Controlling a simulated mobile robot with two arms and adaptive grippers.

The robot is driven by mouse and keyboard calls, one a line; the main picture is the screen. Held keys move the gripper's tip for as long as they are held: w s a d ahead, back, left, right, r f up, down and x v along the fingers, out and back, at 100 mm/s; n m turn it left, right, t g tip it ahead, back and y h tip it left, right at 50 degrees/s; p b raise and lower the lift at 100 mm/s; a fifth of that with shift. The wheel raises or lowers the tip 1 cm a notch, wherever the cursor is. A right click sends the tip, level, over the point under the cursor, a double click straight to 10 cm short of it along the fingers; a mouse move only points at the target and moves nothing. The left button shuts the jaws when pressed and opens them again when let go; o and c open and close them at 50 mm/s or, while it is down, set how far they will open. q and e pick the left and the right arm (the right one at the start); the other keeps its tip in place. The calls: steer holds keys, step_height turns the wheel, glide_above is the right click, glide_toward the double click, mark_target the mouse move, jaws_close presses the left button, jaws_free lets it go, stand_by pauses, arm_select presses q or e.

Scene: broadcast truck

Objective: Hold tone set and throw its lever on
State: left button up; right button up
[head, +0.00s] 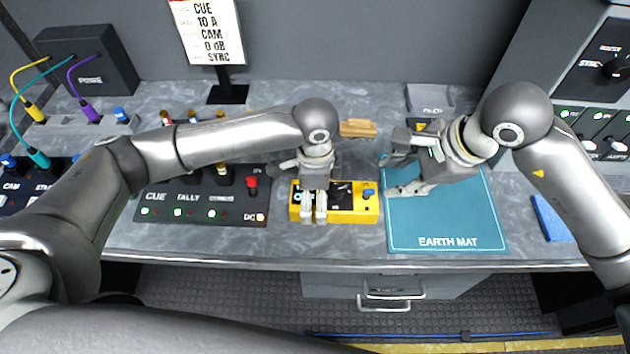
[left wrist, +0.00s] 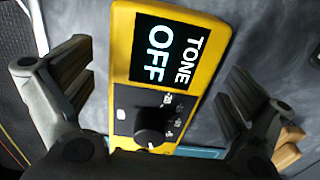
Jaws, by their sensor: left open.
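The yellow tone set (head: 346,217) lies on the grey bench, just left of the teal mat. In the left wrist view the tone set (left wrist: 121,45) shows a display reading "TONE OFF" (left wrist: 165,52) and a black knob (left wrist: 153,127). A small blue lever (head: 368,194) is at its right end in the head view. My left gripper (head: 314,208) is over the tone set's left half, its open fingers on either side of the body with gaps visible in the left wrist view (left wrist: 155,85). My right gripper (head: 391,175) is open and empty above the mat.
The earth mat (head: 446,228) lies right of the tone set. A black panel (head: 180,211) with a red lever and lights stands at left. A small wooden block (head: 358,128) lies behind, and a cue sign (head: 210,35) stands at the back. A blue pad (head: 550,219) lies at far right.

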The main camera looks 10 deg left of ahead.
arm_select(q)
steer(key=shift+f, duration=0.6)
